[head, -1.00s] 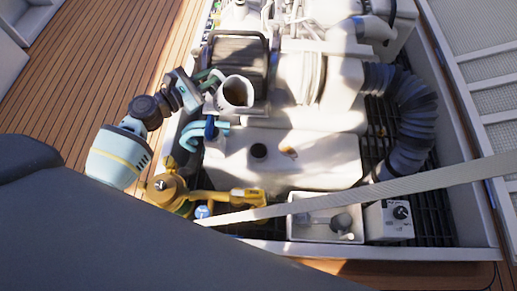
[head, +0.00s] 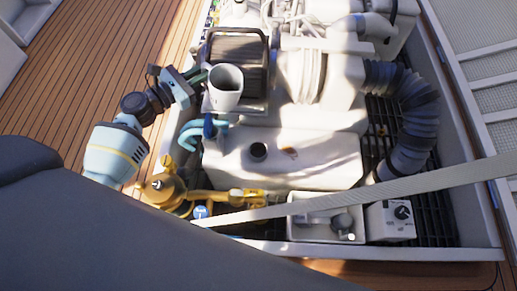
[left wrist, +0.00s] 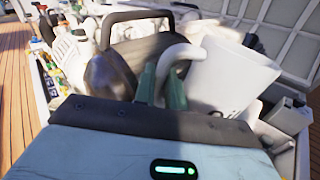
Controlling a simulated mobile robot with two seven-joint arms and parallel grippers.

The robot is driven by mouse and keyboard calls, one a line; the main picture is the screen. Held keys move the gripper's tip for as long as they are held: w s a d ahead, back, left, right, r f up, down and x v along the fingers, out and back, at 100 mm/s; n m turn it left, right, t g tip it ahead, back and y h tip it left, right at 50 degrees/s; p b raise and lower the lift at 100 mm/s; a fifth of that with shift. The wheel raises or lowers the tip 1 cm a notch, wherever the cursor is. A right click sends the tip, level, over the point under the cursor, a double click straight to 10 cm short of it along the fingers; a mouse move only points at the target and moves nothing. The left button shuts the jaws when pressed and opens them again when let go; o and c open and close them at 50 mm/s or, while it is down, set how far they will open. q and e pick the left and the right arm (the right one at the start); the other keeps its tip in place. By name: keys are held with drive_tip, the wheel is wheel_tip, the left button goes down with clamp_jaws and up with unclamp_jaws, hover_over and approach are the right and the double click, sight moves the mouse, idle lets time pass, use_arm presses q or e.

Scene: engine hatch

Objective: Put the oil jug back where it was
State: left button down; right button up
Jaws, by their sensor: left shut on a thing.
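The oil jug (head: 226,91) is a pale grey, open-topped vessel above the engine, near upright in the head view. My left gripper (head: 201,77) comes in from the left and is shut on its handle. In the left wrist view the jug (left wrist: 224,82) is at the right, and its curved handle (left wrist: 176,57) passes between the green fingers (left wrist: 160,86). Whether the jug's base touches anything is hidden. My right gripper is out of view.
A white engine cover with a round dark opening (head: 258,151) lies below the jug. A dark ribbed box (head: 237,48) stands close behind it. A black corrugated hose (head: 409,110) curves at the right. A pale strap (head: 370,194) crosses the front. Wooden deck (head: 85,75) lies left.

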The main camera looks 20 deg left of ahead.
use_arm(q)
drive_tip(key=shift+w+a+f+n, duration=0.15)
drive_tip(key=shift+a+n, duration=0.15)
drive_tip(key=shift+n, duration=0.35)
drive_tip(key=shift+w+a+n, duration=0.1)
drive_tip(key=shift+a+n, duration=0.15)
drive_tip(key=shift+n, duration=0.4)
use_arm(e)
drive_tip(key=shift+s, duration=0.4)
